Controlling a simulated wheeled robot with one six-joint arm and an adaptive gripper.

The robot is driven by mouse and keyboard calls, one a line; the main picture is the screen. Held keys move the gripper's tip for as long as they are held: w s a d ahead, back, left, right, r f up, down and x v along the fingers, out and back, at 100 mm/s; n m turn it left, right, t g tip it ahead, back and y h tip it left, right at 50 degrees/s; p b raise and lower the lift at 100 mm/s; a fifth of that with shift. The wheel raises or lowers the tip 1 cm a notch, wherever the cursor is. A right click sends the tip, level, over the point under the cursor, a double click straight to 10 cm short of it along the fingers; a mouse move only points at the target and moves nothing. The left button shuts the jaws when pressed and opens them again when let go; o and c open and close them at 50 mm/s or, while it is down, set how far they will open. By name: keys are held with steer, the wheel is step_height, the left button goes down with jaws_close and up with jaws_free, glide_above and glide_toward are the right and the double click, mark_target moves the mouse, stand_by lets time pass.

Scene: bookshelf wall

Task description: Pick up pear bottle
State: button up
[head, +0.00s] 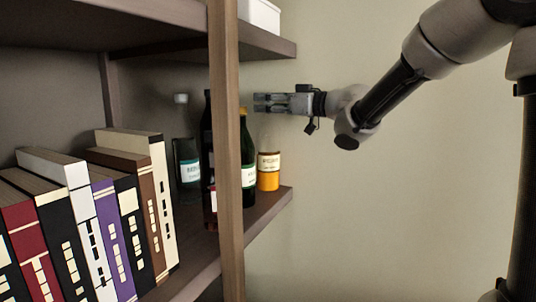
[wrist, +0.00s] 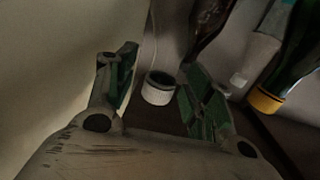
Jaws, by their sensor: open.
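A clear bottle with orange liquid and a cream label (head: 269,168) stands at the right end of the lower shelf; its top is hidden by my gripper. Its label is too small to read, so I cannot confirm it is the pear bottle. My gripper (head: 258,102) is level, pointing left, at the height of the bottle's top. In the wrist view my gripper's open fingers (wrist: 158,62) stand on either side of a white cap (wrist: 158,92), apparently this bottle's. No grip on it shows.
A green bottle with a yellow cap (head: 248,165) stands close left, partly behind the wooden post (head: 228,200). A dark bottle (head: 208,150) and a clear bottle (head: 187,160) stand further left, then several books (head: 110,215). An upper shelf board (head: 270,42) lies above my gripper.

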steer(key=shift+w+a, duration=0.15)
jaws_close()
steer(key=shift+r, duration=0.2)
stand_by(0.4)
